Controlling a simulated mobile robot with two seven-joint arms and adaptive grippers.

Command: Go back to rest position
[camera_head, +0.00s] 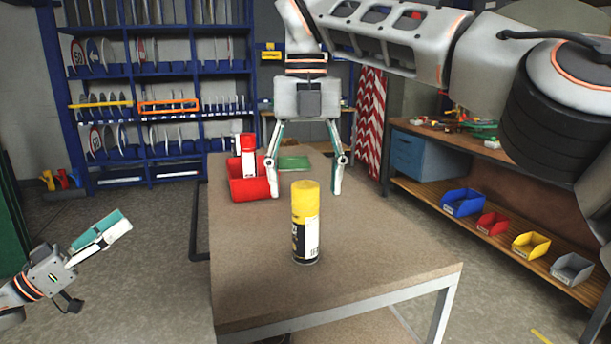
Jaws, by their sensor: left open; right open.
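My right gripper (306,178) hangs pointing down over the table (370,245), with its two fingers spread wide and nothing between them. A yellow-capped spray can (306,225) stands upright on the table, nearer the camera than this gripper and apart from it. My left gripper (116,229) is at the lower left, beside the table and off its edge, pointing up and to the right. It is open and I see nothing held in it.
A workbench (480,215) with coloured bins is at right; a blue sign rack (160,70) stands behind.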

